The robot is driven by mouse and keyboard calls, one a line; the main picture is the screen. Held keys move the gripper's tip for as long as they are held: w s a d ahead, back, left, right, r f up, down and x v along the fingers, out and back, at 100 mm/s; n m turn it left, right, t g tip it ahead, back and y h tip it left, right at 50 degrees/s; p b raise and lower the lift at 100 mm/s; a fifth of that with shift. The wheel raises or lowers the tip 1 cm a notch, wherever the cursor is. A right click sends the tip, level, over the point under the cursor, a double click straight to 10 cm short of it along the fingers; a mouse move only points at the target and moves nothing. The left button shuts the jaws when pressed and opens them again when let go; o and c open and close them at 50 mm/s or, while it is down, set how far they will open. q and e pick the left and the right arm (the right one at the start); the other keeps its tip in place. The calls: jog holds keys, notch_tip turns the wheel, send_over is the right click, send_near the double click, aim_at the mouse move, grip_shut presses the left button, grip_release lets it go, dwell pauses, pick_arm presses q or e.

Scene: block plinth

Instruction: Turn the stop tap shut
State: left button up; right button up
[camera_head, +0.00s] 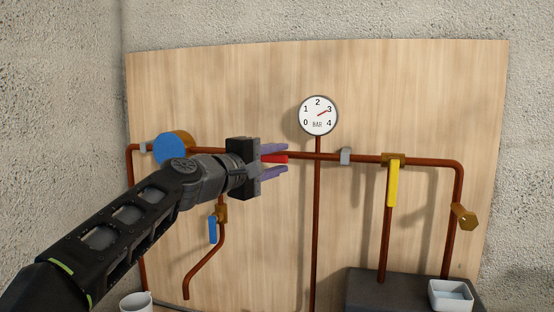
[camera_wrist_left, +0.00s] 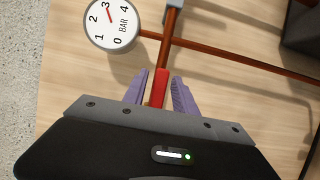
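A red lever (camera_head: 274,158) lies in line with the horizontal copper pipe, left of the round gauge's upright pipe. It also shows in the left wrist view (camera_wrist_left: 159,88). My left gripper (camera_head: 276,159) has its two purple fingers apart, one above and one below the red lever, with a gap on each side. The body of the tap behind the lever is hidden by my gripper. A yellow lever (camera_head: 393,184) hangs down from a brass valve on the right. A blue lever (camera_head: 212,230) hangs on a lower branch at left. My right gripper is not in view.
The round pressure gauge (camera_head: 318,115) reads close to 3. A blue-faced brass round fitting (camera_head: 172,148) sits behind my left arm. A brass spout (camera_head: 463,216) juts out at right, above a white tray (camera_head: 451,306) on a dark block (camera_head: 365,290). A white mug (camera_head: 136,303) stands at lower left.

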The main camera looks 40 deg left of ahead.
pick_arm(q)
grip_shut()
dwell(1.2)
